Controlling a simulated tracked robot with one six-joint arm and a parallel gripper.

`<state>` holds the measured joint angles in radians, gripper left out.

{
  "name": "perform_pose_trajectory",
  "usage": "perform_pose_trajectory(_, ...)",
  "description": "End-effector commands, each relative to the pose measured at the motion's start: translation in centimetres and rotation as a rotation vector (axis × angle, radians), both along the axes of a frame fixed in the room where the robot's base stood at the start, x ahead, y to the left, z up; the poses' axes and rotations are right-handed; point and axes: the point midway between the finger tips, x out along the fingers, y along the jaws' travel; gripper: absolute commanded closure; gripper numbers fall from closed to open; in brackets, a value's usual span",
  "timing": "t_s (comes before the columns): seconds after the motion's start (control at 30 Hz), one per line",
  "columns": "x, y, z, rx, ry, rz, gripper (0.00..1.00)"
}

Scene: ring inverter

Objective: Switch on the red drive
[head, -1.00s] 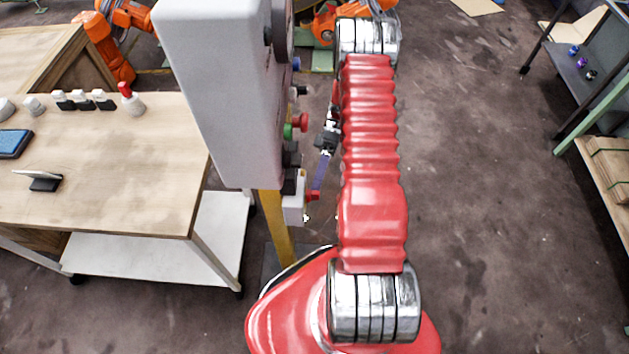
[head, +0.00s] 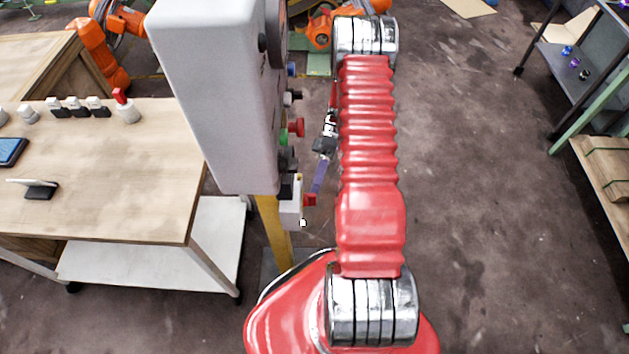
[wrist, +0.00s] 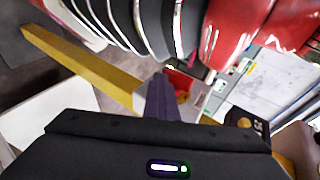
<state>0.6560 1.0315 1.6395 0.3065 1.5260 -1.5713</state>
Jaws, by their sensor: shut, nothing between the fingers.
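A small white box with a red part (head: 309,200) is mounted low on the grey control cabinet (head: 220,100). I take this red part to be the red drive's switch. My gripper (head: 317,190) hangs beside the cabinet's switch side, its purple fingers pointing down. The fingertips are shut and empty, right by the red part; I cannot tell whether they touch it. In the wrist view the closed fingers (wrist: 160,98) stand in front of a red part (wrist: 178,80), which they partly hide. The switch's position is too small to read.
A red mushroom button (head: 296,127) and several other knobs sit above on the cabinet's right side. A yellow post (head: 273,232) carries the cabinet. A wooden table (head: 120,190) stands left. The floor (head: 470,200) right of my arm is clear, with shelving at far right.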

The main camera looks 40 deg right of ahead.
Motion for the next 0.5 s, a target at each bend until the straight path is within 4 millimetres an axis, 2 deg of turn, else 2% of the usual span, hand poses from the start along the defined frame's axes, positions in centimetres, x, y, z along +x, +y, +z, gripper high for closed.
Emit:
perform_pose_trajectory(0.03,-0.7,0.7,0.2,0.024,0.027,0.006,1.00)
perform_pose_trajectory(0.17,-0.2,0.2,0.1,0.022,0.025,0.007,1.00)
perform_pose_trajectory(0.5,2.7,-2.8,-0.3,0.003,0.003,0.006,1.00)
